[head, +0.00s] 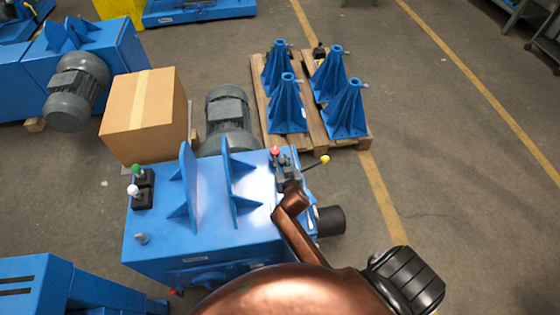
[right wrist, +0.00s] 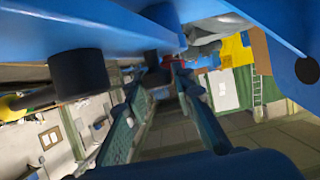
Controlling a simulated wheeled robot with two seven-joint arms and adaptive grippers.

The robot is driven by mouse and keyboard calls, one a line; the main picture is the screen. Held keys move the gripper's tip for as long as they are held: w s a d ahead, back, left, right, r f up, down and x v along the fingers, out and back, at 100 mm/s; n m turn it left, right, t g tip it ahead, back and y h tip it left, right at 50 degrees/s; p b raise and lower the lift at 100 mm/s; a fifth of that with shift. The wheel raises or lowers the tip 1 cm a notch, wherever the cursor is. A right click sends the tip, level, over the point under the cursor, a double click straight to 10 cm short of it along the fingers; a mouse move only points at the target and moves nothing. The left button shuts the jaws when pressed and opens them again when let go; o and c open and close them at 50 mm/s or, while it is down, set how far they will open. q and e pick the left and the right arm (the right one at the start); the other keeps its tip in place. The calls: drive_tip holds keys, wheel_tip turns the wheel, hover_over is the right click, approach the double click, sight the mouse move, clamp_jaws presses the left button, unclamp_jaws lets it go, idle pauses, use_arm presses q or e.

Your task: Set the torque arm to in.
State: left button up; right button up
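No part is labelled as the torque arm, so I cannot tell for sure which lever it is. On the right of the blue machine (head: 225,240), a lever with a yellow knob (head: 325,159) leans out to the right. A lever with a red knob (head: 275,151) stands beside it. My right gripper (head: 288,174) is small and dark at the end of my copper arm, close to these levers. Its fingers are not clear, and contact cannot be told. The yellow knob (right wrist: 12,104) also shows at the left of the right wrist view. My left gripper is out of view.
Green-knobbed (head: 136,169) and white-knobbed (head: 132,190) levers stand on the machine's left. Upright blue plates (head: 188,190) rise from its top. A black cylinder (head: 331,221) sticks out right. Behind are a cardboard box (head: 143,115), a grey motor (head: 228,115) and a pallet (head: 308,140). Floor right is clear.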

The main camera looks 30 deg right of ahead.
drive_tip(key=o, duration=0.4)
drive_tip(key=shift+f, duration=0.1)
drive_tip(key=shift+s, duration=0.1)
drive_tip(key=v, duration=0.6)
drive_tip(key=shift+s+a, duration=0.15)
drive_tip(key=shift+s, duration=0.15)
drive_tip(key=shift+s+a+r, duration=0.1)
drive_tip(key=shift+s+r, duration=0.15)
drive_tip(key=shift+r, duration=0.05)
drive_tip(key=shift+c, duration=0.4)
